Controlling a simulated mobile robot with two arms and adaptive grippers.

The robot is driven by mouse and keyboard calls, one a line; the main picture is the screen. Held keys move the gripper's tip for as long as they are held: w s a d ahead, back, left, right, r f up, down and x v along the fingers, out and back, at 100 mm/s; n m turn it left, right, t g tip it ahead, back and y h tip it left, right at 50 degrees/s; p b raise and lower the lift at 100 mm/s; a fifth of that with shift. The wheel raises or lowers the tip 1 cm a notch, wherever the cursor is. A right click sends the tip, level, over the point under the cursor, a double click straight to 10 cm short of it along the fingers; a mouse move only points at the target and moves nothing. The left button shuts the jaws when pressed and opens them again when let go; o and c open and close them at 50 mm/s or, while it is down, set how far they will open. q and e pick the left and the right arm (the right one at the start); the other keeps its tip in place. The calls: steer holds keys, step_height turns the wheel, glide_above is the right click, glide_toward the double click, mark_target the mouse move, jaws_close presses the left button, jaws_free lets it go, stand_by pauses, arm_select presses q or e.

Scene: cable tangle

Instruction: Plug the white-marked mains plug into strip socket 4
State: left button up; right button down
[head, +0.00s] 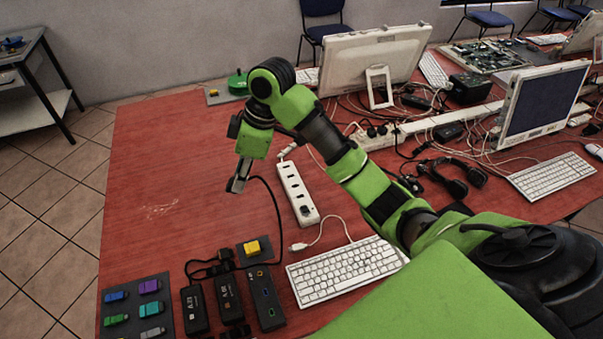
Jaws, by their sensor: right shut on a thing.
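My right gripper (237,184) is shut and points down over the red table, left of the white power strip (287,178). A black cable (272,192) leaves the jaws, arcs right and runs down towards the black power bricks. The mains plug on its end is mostly hidden by the fingers, and I cannot make out its white mark. The strip lies lengthwise away from me with several dark sockets along its top; I cannot read their numbers. The gripper is apart from the strip. My left gripper is not in view.
Black power bricks (194,309), a black hub (267,303), a yellow block (252,248) and a keyboard (345,271) lie in front. A pad of coloured connectors (117,319) is at lower left. Monitors, headphones (455,175) and cables crowd the right. The table's left is clear.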

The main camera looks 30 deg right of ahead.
steer(key=w+d+f+n+t+h, duration=0.1)
steer(key=d+f+n+t, duration=0.1)
steer(key=d+f+n, duration=0.4)
steer(key=w+d+f+n+t+h, duration=0.1)
steer(key=d+f+n+t+h, duration=0.1)
steer(key=d+f+n, duration=0.4)
steer(key=w+d+f+n+t+h+b, duration=0.1)
steer(key=d+f+n+h, duration=0.1)
steer(key=d+f+n, duration=0.4)
steer(key=shift+d+f+n+t, duration=0.2)
steer(key=shift+f+n, duration=0.15)
steer(key=shift+n, duration=0.7)
steer(key=shift+d+f+n+t, duration=0.2)
steer(key=shift+f+n, duration=0.1)
steer(key=shift+n, duration=0.75)
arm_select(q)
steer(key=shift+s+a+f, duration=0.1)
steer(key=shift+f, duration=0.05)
arm_select(e)
steer(key=shift+r, duration=0.15)
arm_select(q)
steer(key=shift+p, duration=0.35)
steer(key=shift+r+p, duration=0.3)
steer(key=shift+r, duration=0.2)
arm_select(e)
steer(key=shift+s, duration=0.1)
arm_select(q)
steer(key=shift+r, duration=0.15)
